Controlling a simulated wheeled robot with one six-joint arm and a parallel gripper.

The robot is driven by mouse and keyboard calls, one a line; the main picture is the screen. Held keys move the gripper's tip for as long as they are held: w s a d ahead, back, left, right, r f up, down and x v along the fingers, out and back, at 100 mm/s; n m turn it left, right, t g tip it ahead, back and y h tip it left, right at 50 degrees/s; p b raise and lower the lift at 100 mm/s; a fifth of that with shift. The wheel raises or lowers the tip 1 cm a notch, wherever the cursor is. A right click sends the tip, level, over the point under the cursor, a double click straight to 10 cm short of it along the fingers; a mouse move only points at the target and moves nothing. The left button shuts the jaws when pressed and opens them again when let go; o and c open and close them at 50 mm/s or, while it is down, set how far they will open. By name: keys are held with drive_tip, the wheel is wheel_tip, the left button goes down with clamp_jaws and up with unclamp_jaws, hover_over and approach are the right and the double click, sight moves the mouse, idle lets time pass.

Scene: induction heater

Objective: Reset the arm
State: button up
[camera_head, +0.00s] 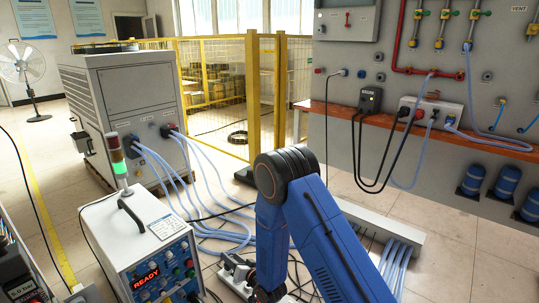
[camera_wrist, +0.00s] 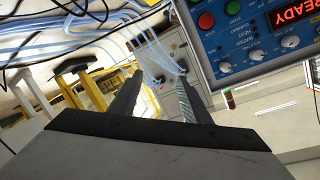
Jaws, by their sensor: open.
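My blue arm folds down from a dark elbow joint in the lower middle of the head view, in front of the floor hoses. Its far end is not clear in that view. In the wrist view, my gripper (camera_wrist: 160,76) shows two dark fingers standing apart, with nothing held between them. Behind the fingers are blue hoses and a grey cabinet. The heater control box (camera_head: 148,245) stands left of my arm, with its display lit "READY". Its blue panel (camera_wrist: 255,40) fills the upper right of the wrist view, close to the right finger.
A signal tower (camera_head: 118,165) with its green part lit stands by the control box. A grey chiller cabinet (camera_head: 125,115) stands behind, with blue hoses (camera_head: 215,215) across the floor. A yellow fence (camera_head: 225,90) is at the back. A wall panel (camera_head: 440,90) with pipes and cables is right.

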drive_tip(key=w+d+r+h, duration=0.3)
drive_tip(key=d+r+h, duration=0.1)
drive_tip(key=d+r, duration=1.05)
drive_tip(key=s+d+r+g+h, duration=0.1)
drive_tip(key=s+d+r+h, duration=0.1)
drive_tip(key=s+d+r, duration=0.35)
drive_tip(key=s+d+r+g+h, duration=0.1)
drive_tip(key=s+d+r, duration=0.2)
drive_tip(key=d+r, duration=0.55)
drive_tip(key=s+d+r+m+g+h, duration=0.1)
drive_tip(key=s+d+r, duration=0.2)
drive_tip(key=s+d, duration=0.3)
drive_tip(key=s+d+r+g+h, duration=0.1)
drive_tip(key=s+d+r, duration=0.3)
drive_tip(key=s, duration=0.4)
drive_tip(key=s+d+g, duration=0.1)
drive_tip(key=s+d, duration=0.2)
drive_tip(key=s, duration=0.7)
drive_tip(key=s+d+r+g, duration=0.1)
drive_tip(key=s+d+g, duration=0.1)
drive_tip(key=s, duration=0.9)
drive_tip(key=shift+s+d+r+h, duration=0.15)
drive_tip(key=shift+s+d+h, duration=0.05)
drive_tip(key=shift+d+h, duration=0.25)
